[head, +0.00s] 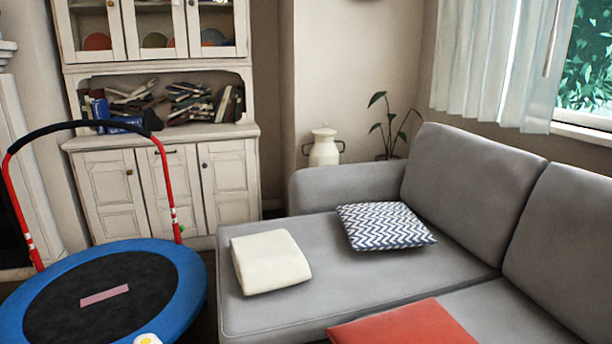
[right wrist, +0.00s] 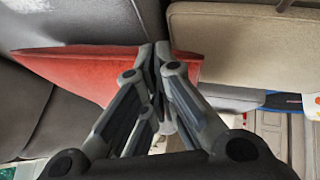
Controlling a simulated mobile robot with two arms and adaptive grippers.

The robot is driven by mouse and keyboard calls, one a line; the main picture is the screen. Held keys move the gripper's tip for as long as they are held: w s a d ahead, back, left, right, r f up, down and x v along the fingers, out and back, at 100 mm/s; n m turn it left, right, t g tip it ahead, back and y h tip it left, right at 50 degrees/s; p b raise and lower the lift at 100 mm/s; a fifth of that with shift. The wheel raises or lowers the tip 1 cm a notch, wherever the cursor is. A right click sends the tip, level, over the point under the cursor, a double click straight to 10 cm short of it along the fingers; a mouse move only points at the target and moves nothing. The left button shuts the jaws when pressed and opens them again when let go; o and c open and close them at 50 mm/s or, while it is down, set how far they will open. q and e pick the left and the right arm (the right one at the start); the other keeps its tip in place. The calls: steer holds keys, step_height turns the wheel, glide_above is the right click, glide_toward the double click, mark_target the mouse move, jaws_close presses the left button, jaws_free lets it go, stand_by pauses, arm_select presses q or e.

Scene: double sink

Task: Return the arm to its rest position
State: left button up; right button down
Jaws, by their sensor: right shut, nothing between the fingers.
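My right gripper (right wrist: 154,52) shows in the right wrist view, with its fingers together and nothing held between them. A red cushion (right wrist: 75,72) lies behind the fingers in that view; I cannot tell the gap between them. In the head view the red cushion (head: 400,328) lies on the grey sofa (head: 330,320) at the bottom edge, partly cut off. Neither gripper shows in the head view, and my left gripper is in no frame.
A cream cushion (head: 270,262) and a zigzag-patterned cushion (head: 385,226) lie on the sofa. A blue-rimmed trampoline (head: 190,290) with a red handle stands at the left. A white cabinet (head: 165,190) stands behind. A beige surface (right wrist: 240,50) fills the wrist view's upper right.

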steer(key=s+a+f+m+g+y, duration=0.15)
steer(key=s+f+g, duration=0.3)
steer(key=s, duration=0.65)
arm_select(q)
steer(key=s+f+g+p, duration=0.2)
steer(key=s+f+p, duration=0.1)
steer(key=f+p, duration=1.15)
arm_select(e)
step_height(320, 180, down, 13)
steer(key=s+g, duration=0.1)
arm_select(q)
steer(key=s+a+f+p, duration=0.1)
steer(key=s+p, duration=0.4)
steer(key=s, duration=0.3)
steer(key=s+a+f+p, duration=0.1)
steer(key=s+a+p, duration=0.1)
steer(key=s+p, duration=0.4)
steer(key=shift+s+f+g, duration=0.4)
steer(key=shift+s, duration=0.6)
arm_select(e)
steer(key=s+d+f, duration=0.1)
steer(key=s, duration=0.7)
steer(key=s+d+f+g, duration=0.1)
steer(key=s+d+f, duration=0.1)
steer(key=s, duration=0.6)
steer(key=shift+s+d+f, duration=0.15)
steer(key=shift+d, duration=0.15)
